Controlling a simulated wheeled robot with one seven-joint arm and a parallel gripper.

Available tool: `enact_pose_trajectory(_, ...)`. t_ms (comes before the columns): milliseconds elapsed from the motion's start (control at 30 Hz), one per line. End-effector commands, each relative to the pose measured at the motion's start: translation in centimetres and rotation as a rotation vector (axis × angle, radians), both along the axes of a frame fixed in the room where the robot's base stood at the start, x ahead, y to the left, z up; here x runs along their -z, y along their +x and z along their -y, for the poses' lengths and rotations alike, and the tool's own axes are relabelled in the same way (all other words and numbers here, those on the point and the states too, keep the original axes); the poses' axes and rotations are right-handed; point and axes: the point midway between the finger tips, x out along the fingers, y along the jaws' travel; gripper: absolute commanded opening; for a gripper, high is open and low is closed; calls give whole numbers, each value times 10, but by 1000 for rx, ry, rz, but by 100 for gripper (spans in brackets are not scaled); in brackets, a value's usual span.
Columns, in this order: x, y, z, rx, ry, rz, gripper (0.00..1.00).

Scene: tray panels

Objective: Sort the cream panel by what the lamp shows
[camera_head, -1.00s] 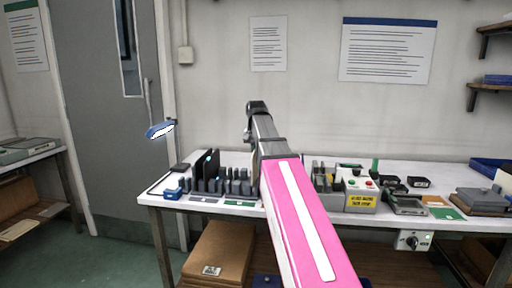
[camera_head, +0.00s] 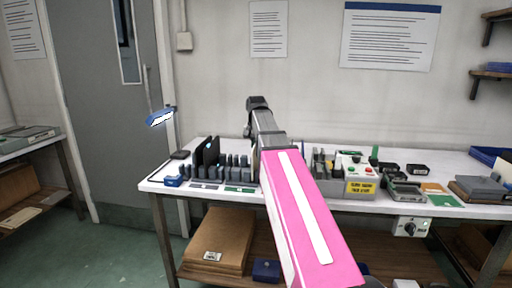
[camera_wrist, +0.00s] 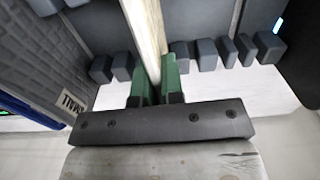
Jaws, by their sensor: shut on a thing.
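The cream panel (camera_wrist: 145,25) stands edge-on between the green fingers of my gripper (camera_wrist: 158,72) in the wrist view. The gripper is shut on it. Grey rack posts (camera_wrist: 205,52) stand on both sides of the panel; whether its lower edge touches the rack is hidden. In the head view only a thin pale strip of the panel (camera_head: 255,163) shows left of my pink arm, and my gripper is hidden behind the arm. A control box (camera_head: 353,180) with red and green round parts and a yellow label stands right of the arm; which one is lit is unclear.
Dark panels (camera_head: 209,152) stand in the grey-posted rack left of my arm. Small black trays (camera_head: 417,169), grey flat pieces (camera_head: 481,188) and a blue bin (camera_head: 490,157) lie on the right of the table.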

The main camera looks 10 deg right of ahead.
Motion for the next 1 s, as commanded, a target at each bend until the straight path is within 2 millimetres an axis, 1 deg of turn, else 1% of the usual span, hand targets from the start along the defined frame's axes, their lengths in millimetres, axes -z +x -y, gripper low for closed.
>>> enact_pose_trajectory(1000,8,0,0,0,0,0,0)
